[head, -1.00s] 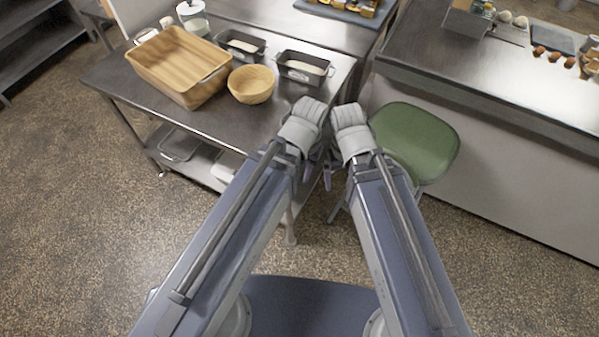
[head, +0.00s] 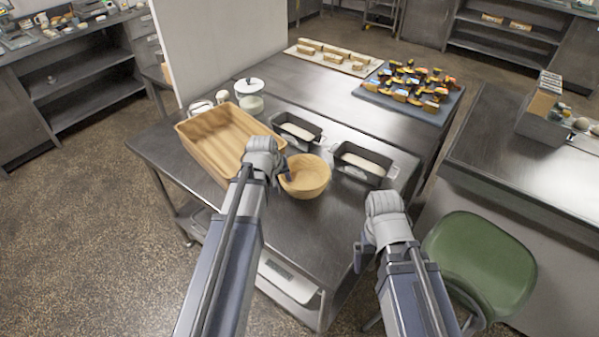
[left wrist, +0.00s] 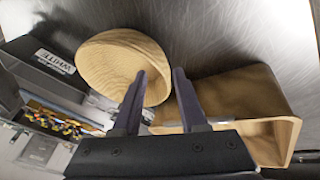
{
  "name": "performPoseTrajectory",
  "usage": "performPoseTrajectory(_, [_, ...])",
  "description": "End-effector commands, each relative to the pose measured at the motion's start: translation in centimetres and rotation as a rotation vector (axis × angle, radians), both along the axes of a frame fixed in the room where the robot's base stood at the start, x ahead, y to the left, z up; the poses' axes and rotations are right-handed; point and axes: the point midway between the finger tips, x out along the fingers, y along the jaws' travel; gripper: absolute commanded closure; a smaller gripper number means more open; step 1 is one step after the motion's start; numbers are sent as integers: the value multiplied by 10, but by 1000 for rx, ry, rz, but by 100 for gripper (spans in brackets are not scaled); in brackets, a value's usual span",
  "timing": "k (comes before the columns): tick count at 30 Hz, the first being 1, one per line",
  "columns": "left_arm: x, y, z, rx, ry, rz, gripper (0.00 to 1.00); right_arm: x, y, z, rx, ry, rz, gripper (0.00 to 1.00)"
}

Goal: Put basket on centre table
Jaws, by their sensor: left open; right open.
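A round pale-brown basket (head: 305,178) stands on a steel table (head: 335,235); I cannot tell which table is the centre one. My left gripper (head: 270,172) is at the basket's left side, in front of it. In the left wrist view the basket (left wrist: 115,55) lies just beyond the two parted fingers (left wrist: 168,75), one finger overlapping its rim. The left gripper is open and empty; whether it touches the basket is unclear. My right gripper (head: 364,245) is open and empty, at the table's right edge, its fingers partly hidden by the wrist.
A rectangular wooden tub (head: 205,150) stands left of the basket. Two dark loaf tins (head: 362,163) and a lidded jar (head: 249,103) stand behind. A further steel table holds a blue tray (head: 385,101) of pastries. A green stool (head: 480,262) stands at right.

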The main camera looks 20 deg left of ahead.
Motion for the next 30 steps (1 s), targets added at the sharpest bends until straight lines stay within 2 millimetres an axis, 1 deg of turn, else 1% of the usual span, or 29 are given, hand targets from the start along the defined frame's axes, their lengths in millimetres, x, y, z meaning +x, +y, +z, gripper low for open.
performPoseTrajectory(1, [4, 11, -1, -7, -14, 27, 58, 0, 0, -2, 0, 0, 0, 0])
performPoseTrajectory(5, [8, 20, 0, -16, -34, 57, 58, -1, 0, -3, 0, 0, 0, 0])
performPoseTrajectory(10, [10, 20, -3, -16, -34, 58, 58, -1, 0, -7, 0, 0, 0, 0])
performPoseTrajectory(18, [21, 18, -24, -16, -33, 55, 58, -1, 0, -28, 0, 0, 0, 0])
performPoseTrajectory(22, [21, 18, -23, -15, -33, 55, 58, -1, 0, -26, 0, 0, 0, 0])
performPoseTrajectory(25, [23, 18, -27, -15, -32, 55, 58, -1, 0, -30, 0, 0, 0, 0])
performPoseTrajectory(30, [36, 16, -43, -16, -33, 54, 58, -1, 0, -46, 0, 0, 0, 0])
